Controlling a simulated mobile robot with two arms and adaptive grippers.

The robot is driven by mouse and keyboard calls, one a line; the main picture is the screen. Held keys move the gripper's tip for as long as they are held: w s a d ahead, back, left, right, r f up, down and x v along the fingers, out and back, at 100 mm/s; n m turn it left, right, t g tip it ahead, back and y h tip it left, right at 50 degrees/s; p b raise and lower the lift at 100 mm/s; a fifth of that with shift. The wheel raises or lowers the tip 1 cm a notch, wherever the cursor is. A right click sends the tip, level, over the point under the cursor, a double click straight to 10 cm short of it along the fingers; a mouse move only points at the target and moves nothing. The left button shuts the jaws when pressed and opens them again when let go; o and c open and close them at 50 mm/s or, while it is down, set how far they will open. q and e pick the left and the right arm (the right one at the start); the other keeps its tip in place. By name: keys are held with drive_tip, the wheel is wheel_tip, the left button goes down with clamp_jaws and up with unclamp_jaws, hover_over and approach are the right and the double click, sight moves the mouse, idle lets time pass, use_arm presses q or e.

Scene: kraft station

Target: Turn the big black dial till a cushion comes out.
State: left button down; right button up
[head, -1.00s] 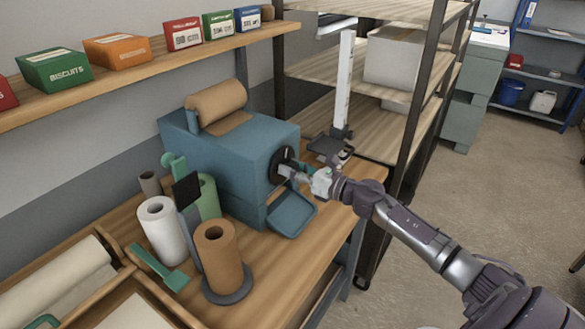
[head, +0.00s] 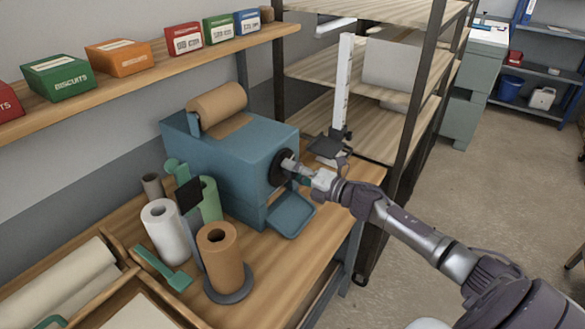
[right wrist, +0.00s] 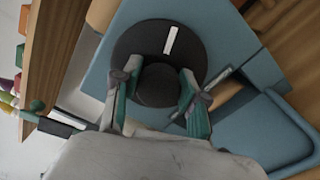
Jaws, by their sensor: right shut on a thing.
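The big black dial (head: 279,168) sits on the right end face of a blue machine (head: 228,160) with a brown paper roll (head: 216,108) on top. In the right wrist view the dial (right wrist: 190,32) shows as a black disc with a white mark and a round knob (right wrist: 157,86) at its middle. My right gripper (head: 292,168) is at the dial, its fingers on both sides of the knob and shut on it. It also shows in the right wrist view (right wrist: 156,92). The machine's blue outlet tray (head: 291,215) is empty. My left gripper is not in view.
Paper rolls stand on the bench left of the machine, one brown (head: 218,255), one white (head: 164,228). A green-handled tool (head: 163,266) lies nearby. A wooden shelf rack (head: 372,78) stands behind my right arm. Boxes line the wall shelf (head: 150,70).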

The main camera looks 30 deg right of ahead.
drive_tip(key=m+p, duration=0.2)
drive_tip(key=m, duration=0.4)
drive_tip(key=shift+f, duration=0.1)
idle(0.4)
drive_tip(key=o, duration=1.1)
drive_tip(key=shift+d, duration=0.1)
drive_tip(key=v, duration=1.2)
drive_tip(key=shift+o, duration=0.2)
drive_tip(key=shift+f, duration=0.1)
